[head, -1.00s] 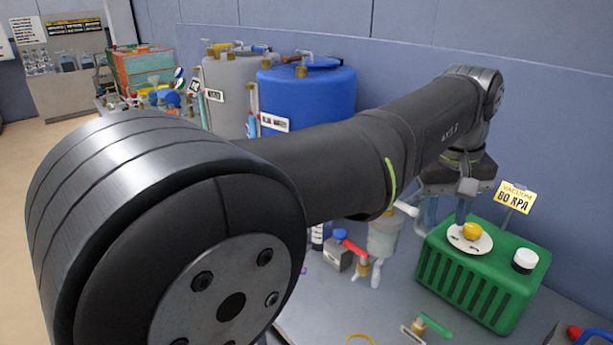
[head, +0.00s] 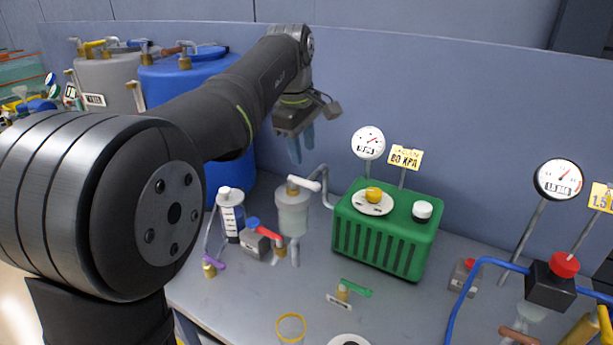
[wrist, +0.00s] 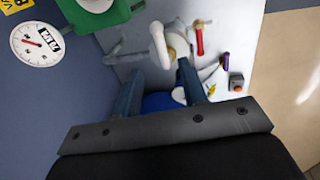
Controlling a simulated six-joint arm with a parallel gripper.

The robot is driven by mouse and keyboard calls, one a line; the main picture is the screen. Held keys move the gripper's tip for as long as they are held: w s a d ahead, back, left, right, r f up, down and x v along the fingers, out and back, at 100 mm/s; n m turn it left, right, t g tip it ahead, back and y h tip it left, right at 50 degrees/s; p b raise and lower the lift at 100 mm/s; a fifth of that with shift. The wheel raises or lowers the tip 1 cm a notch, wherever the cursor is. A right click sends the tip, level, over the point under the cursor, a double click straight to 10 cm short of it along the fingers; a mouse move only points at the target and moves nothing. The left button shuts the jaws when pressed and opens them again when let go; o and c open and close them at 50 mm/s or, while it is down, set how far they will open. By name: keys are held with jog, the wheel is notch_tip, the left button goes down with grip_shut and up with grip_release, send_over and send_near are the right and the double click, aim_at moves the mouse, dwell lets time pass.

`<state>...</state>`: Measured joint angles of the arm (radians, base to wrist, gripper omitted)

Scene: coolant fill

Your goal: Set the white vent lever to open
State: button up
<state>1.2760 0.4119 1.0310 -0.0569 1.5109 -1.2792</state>
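The white vent lever (head: 304,183) sits on a brass fitting on the lid of a cloudy pot (head: 292,212) and points to the right in the head view. In the wrist view the white lever (wrist: 159,46) shows just beyond the fingertips. My gripper (head: 302,148) is above and behind the pot in the head view, apart from the lever. In the wrist view my gripper (wrist: 158,82) has its two blue-grey fingers apart with nothing held between them.
A green pump box (head: 385,235) stands right of the pot. A red-handled valve (head: 265,236) and a white bottle (head: 231,213) stand left. A gauge (head: 368,143) stands behind the box. A blue barrel (head: 190,75) is at the back left.

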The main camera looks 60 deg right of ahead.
aim_at(307, 181)
jog(key=f, duration=0.3)
jog(key=d+f, duration=0.1)
jog(key=f, duration=0.4)
jog(key=shift+d+f, duration=0.35)
grip_shut()
